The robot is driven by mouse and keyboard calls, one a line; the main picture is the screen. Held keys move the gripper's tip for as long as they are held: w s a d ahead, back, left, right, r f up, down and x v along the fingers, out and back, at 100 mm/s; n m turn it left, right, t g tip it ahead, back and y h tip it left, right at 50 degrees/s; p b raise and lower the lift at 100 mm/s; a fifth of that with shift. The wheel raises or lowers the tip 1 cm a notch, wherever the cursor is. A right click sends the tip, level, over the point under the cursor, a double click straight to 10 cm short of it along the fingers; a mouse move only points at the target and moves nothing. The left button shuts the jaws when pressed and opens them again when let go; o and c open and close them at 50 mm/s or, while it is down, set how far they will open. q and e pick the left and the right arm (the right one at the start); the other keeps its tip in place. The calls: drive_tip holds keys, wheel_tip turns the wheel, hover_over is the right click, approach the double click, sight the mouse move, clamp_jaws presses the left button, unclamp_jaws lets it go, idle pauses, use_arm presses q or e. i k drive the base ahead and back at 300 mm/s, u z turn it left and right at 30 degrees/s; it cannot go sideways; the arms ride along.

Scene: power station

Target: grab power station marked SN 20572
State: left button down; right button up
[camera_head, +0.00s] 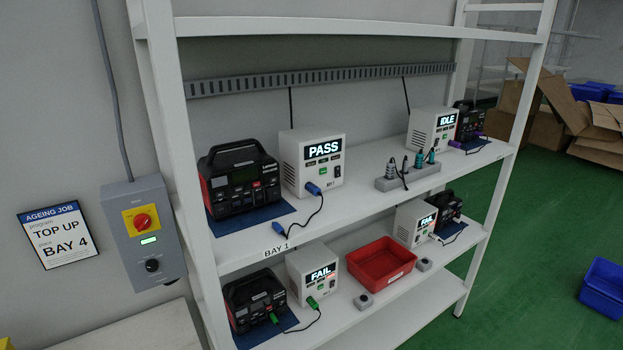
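Several black power stations stand on a white shelf rack. One with red sides and a top handle (238,182) is on the upper shelf at left, on a blue mat, beside a white tester reading PASS (297,175). Another (253,300) is below it, beside a tester reading FAIL (300,277). A third (468,124) is at the upper right by a tester reading IDLE (423,133). A fourth (447,211) is at the lower right by another FAIL tester (405,228). I cannot read any SN marking. Neither gripper is in view.
A blue-plugged cable (313,215) runs from the PASS tester to the shelf edge. A red bin (381,282) and a power strip (392,184) sit on the shelves. A grey control box (146,262) is at left. Green floor at right holds a blue crate (603,290) and cardboard boxes (548,130).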

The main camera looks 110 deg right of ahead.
sight(238, 174)
drive_tip(key=z, duration=2.1)
